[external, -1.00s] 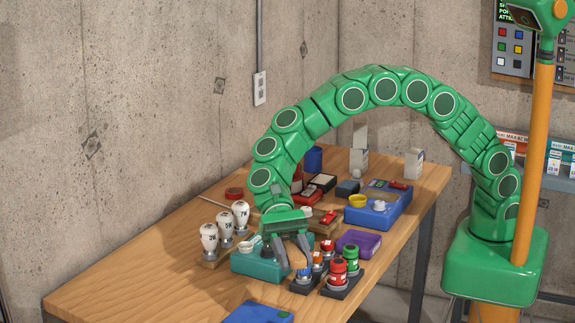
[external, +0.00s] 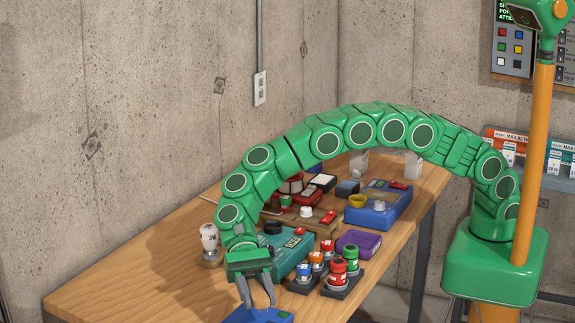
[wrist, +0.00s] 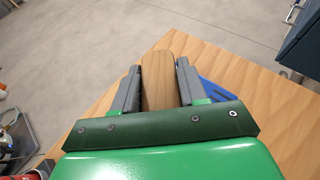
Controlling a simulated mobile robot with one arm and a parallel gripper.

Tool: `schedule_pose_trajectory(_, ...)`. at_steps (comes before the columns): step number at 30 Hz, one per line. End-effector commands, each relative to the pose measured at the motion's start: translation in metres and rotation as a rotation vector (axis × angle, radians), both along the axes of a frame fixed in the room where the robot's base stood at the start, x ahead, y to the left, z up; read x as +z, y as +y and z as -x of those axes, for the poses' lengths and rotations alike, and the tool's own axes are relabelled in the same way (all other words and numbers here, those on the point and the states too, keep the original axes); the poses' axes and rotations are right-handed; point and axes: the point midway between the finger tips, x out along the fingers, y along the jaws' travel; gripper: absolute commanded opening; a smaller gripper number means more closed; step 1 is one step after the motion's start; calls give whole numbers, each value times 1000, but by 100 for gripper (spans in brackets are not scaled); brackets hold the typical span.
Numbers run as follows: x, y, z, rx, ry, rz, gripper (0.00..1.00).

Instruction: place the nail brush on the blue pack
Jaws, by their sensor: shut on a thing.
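The nail brush (wrist: 158,78), with a smooth wooden back, is held between the fingers of my gripper (wrist: 158,88) in the wrist view. The gripper (external: 259,292) also shows in the external view, pointing down at the front of the table, where I cannot make out the brush. The blue pack (external: 252,316) lies below the fingertips at the bottom edge. Part of it also shows in the wrist view (wrist: 217,91), just right of the right finger. I cannot tell whether the brush touches the pack.
A teal device (external: 291,262) stands behind and right of my gripper. Blue, orange and red knobbed parts (external: 337,272) stand to its right, beside a purple box (external: 359,241). A white-topped knob (external: 209,239) stands left. The wooden table (external: 120,285) is bare at front left.

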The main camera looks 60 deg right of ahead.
Motion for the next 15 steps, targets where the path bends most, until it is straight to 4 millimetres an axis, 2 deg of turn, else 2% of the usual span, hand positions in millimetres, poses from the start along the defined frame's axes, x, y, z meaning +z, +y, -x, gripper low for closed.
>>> schedule_pose_trajectory(13, -15, 10, -6, 1, 1, 1, 12)
schedule_pose_trajectory(15, -26, 10, -6, 0, 1, 2, 12)
